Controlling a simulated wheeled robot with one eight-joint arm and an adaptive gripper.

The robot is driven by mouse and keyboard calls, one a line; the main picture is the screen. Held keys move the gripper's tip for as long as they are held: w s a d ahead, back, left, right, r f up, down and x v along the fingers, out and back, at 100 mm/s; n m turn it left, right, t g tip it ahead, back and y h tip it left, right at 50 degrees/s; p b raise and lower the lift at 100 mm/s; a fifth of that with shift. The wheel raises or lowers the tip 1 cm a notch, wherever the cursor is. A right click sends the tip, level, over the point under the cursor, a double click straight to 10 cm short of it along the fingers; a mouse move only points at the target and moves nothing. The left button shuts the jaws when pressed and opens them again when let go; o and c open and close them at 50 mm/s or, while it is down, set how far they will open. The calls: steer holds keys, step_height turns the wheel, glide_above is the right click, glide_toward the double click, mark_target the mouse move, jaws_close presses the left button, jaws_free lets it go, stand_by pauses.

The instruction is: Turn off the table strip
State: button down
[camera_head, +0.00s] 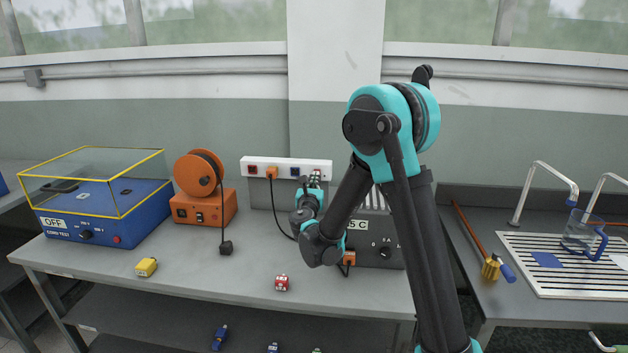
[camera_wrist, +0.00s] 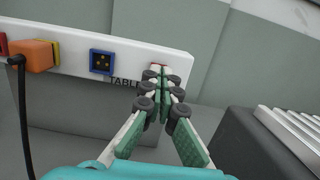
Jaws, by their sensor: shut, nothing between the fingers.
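Contact is unclear. In the head view my gripper (camera_head: 314,180) is in front of the strip's right end.
An orange plug (camera_wrist: 38,56) with a black cord sits in the strip, beside a blue socket (camera_wrist: 102,62). An orange reel (camera_head: 203,206) and a blue tester marked OFF (camera_head: 90,222) stand to the left. A grey box (camera_head: 376,250) stands behind my arm. Small toy-like blocks lie on the bench.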

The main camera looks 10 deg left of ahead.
steer(key=s+r, duration=0.1)
steer(key=s, duration=1)
steer(key=shift+a+r, duration=0.15)
steer(key=shift+a, duration=0.05)
steer(key=shift+s, duration=0.1)
